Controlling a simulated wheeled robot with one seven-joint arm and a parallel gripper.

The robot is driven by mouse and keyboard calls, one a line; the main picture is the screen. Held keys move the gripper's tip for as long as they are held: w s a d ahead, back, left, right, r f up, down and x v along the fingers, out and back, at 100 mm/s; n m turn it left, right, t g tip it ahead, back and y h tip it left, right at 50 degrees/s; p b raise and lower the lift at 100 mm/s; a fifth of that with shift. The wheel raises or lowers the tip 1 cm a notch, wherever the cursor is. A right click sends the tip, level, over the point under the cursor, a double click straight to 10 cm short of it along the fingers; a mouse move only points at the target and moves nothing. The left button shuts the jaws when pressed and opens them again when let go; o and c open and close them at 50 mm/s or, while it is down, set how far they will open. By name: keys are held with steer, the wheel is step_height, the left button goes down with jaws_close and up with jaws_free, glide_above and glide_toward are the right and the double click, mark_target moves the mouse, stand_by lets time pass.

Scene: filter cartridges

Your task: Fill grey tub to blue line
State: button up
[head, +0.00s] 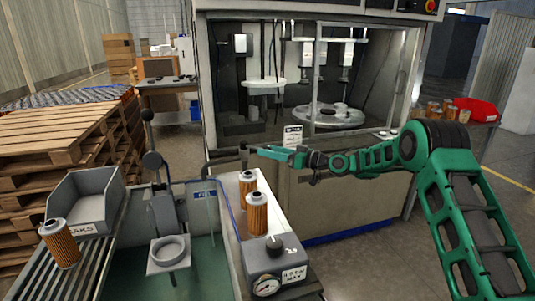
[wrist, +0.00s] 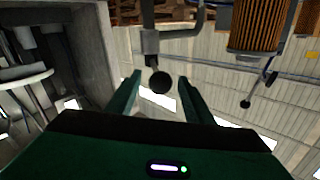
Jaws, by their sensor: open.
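A grey tub (head: 215,225) with a greenish inside stands at the front, left of the white bench. A small blue label (head: 205,194), its text too small to read surely, is on its back wall; I cannot make out a blue line or the water level. A dark tap (head: 243,157) stands at the tub's back right. My gripper (head: 252,150) reaches in from the right at the tap. In the wrist view, my open gripper (wrist: 160,95) has the tap's round black knob (wrist: 160,82) between its two fingers or just beyond them; contact is not clear.
Two orange filter cartridges (head: 257,213) stand on the bench behind a pressure gauge box (head: 273,270). Another cartridge (head: 59,243) stands on the left rack, near a grey labelled bin (head: 85,197). A lever clamp (head: 163,205) rises over the tub. A machine cabinet (head: 350,190) is behind.

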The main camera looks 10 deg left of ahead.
steer(key=v, duration=0.9)
steer(key=shift+d, duration=0.15)
stand_by(7.0)
